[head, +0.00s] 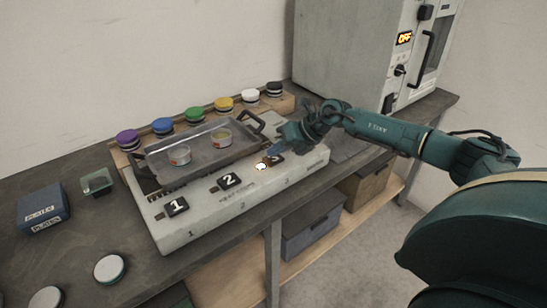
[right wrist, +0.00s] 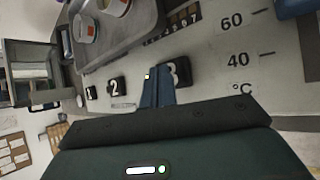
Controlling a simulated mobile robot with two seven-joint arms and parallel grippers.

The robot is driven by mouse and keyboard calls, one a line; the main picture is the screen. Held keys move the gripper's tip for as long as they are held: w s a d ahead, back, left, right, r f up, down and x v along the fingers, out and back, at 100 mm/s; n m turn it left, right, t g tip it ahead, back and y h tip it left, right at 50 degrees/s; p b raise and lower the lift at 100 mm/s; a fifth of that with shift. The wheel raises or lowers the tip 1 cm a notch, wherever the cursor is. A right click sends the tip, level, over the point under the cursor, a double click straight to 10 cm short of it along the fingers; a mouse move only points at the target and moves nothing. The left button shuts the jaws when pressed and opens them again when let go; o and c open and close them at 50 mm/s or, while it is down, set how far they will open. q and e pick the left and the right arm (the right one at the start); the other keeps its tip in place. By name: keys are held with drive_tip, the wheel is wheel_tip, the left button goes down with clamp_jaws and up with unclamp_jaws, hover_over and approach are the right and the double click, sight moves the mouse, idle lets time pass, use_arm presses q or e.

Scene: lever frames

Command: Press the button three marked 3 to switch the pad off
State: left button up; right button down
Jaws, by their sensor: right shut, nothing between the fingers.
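The pale pad (head: 205,228) lies on the bench with three black buttons along its front. Button three (head: 277,161), marked 3, is at its right end, partly hidden by my right gripper (head: 269,154). In the right wrist view, button three (right wrist: 182,73) shows just right of the shut blue fingers (right wrist: 157,72). The fingertips are at or just over the button's left side; I cannot tell whether they touch it. A small lamp (head: 261,167) beside button three glows white. Button two (head: 229,181) and button one (head: 177,206) are in plain view. My left gripper is not in view.
A grey tray (head: 208,155) with two small tins sits on the pad behind the buttons. Several coloured-lid jars (head: 194,115) stand on a wooden riser behind it. A grey oven (head: 345,50) reading OFF stands right. A blue box (head: 43,209) lies left.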

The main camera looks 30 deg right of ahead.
sight(277, 159)
drive_tip(key=shift+f, duration=0.25)
idle(0.4)
drive_tip(key=shift+r+p, duration=0.6)
drive_tip(key=shift+r, duration=0.15)
wheel_tip(277, 159, up, 6)
drive_tip(key=p, duration=0.5)
idle(0.3)
